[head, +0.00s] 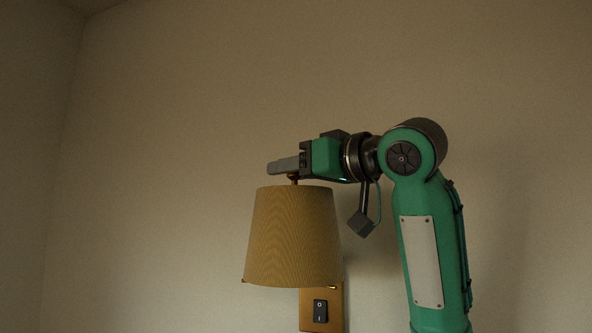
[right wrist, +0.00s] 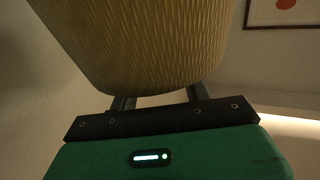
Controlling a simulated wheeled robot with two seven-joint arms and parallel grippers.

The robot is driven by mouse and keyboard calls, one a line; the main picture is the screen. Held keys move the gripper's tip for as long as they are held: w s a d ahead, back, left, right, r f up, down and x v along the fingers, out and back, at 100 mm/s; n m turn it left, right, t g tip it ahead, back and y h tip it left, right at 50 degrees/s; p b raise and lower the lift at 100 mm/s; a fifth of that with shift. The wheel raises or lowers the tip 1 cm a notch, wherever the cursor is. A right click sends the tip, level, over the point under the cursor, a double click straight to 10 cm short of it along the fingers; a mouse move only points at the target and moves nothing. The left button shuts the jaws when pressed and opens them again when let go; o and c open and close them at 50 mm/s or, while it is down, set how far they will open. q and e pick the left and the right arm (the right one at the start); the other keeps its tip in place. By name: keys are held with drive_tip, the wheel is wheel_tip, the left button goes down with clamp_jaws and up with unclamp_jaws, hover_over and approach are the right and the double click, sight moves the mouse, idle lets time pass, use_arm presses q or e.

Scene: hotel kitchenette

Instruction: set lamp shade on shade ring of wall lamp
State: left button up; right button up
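The lamp shade (head: 293,236) is a tan, ribbed cone, narrow end up, close to upright in the head view. In the right wrist view the shade (right wrist: 145,45) hides the fingertips, but the finger bases (right wrist: 159,98) stand well apart. My left gripper is out of view.
A black rocker switch (head: 320,310) is on the lamp's back plate. The plain wall (head: 180,130) is bare around the lamp, with a corner at the left. A framed picture (right wrist: 285,12) shows at the upper right of the right wrist view.

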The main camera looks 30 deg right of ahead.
drive_tip(key=shift+s+d, duration=0.1)
drive_tip(key=shift+s, duration=0.2)
drive_tip(key=b+v, duration=0.4)
drive_tip(key=v, duration=0.9)
drive_tip(key=shift+s, duration=0.1)
